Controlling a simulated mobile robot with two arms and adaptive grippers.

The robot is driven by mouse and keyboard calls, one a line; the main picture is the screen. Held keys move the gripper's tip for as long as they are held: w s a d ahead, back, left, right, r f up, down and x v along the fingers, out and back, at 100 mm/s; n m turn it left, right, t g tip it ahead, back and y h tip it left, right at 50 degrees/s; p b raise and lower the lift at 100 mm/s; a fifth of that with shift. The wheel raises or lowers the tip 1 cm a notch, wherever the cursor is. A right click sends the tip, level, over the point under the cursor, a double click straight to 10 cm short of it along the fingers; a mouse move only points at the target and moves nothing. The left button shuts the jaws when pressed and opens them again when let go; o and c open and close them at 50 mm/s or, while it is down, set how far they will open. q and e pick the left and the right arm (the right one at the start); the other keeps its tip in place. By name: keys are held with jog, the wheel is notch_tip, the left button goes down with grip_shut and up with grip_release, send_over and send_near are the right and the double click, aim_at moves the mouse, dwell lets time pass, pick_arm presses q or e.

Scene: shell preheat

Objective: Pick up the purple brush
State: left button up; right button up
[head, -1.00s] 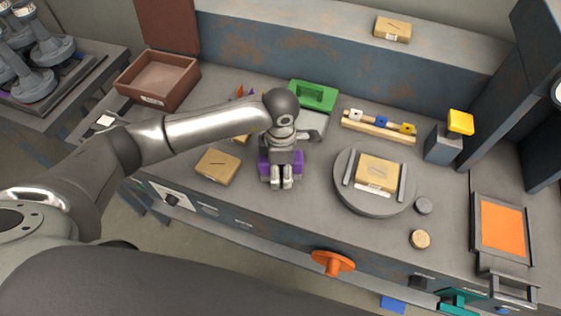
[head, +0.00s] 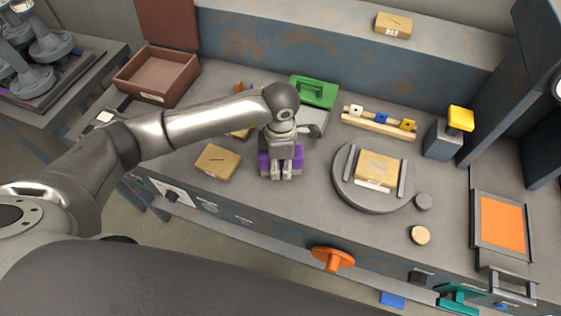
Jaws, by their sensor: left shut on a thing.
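The purple brush (head: 265,162) is on or just above the grey bench top, left of the round turntable. My left gripper (head: 281,174) points down over it and is shut on it. Purple shows on both sides of the fingers; the middle of the brush is hidden by them. I cannot tell whether the brush is clear of the bench. My right gripper is not in view.
A tan box (head: 217,162) lies close left of the gripper. The turntable (head: 345,190) with a clamped tan box (head: 379,169) stands to the right. An open brown bin (head: 155,76) stands at the back left.

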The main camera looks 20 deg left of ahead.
pick_arm(q)
jog(key=shift+r, duration=0.45)
jog(key=s+d+r+b, duration=0.3)
jog(key=s+r, duration=0.8)
jog(key=s, duration=0.2)
jog(key=shift+s+r, duration=0.35)
jog(key=shift+s, duration=0.05)
jog(key=o, duration=0.5)
jog(key=shift+c, duration=1)
